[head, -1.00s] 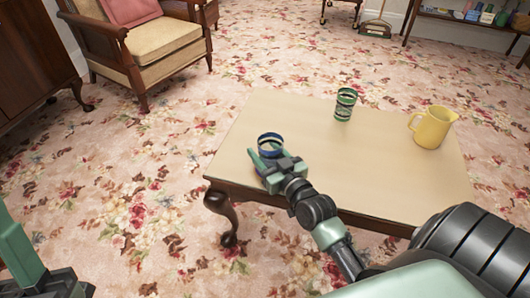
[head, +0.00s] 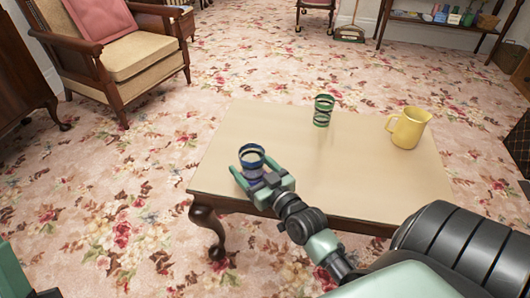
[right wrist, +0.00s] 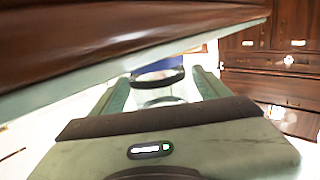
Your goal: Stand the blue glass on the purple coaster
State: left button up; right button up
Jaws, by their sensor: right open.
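The blue glass (head: 251,155), with dark and clear bands, stands upright at the near left part of the table (head: 215,165). A purple patch shows at its foot among my gripper's parts; I cannot clearly make out the purple coaster's outline there. My right gripper (head: 254,167) is open, with one finger on each side of the glass. In the right wrist view the glass (right wrist: 158,75) shows between the two spread fingers, its lower part hard to make out. My left gripper (head: 14,275) is only partly in view at the bottom left corner.
A green striped glass (head: 323,110) stands at the table's far side. A yellow jug (head: 408,128) stands to its right. The table's middle is clear. A cushioned armchair (head: 130,50) is beyond on the floral carpet.

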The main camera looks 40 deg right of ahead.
jog(key=s, duration=0.3)
jog(key=s+p, duration=0.1)
jog(key=s, duration=0.2)
jog(key=s+p, duration=0.1)
jog(key=s, duration=0.2)
jog(key=shift+s+a+r, duration=0.2)
jog(key=shift+a+r, duration=0.05)
jog(key=shift+r, duration=0.05)
jog(key=shift+s, duration=0.3)
pick_arm(q)
jog(key=w+f+g+y, duration=0.2)
jog(key=w+f+g, duration=0.3)
jog(key=w+f, duration=0.1)
jog(key=shift+w+d+f+g, duration=0.4)
jog(key=shift+f, duration=0.3)
pick_arm(e)
jog(key=w+a+r+n+t+y, duration=0.1)
jog(key=a+r+t+y, duration=0.1)
jog(key=a+r, duration=0.6)
jog(key=a+r+n+t+y, duration=0.2)
jog(key=a+r+y, duration=0.3)
jog(key=a+r, duration=0.4)
notch_tip(320, 180, up, 6)
jog(key=shift+w+a+f+n+t, duration=0.15)
jog(key=shift+w+a+n+t, duration=0.15)
jog(key=shift+w, duration=0.05)
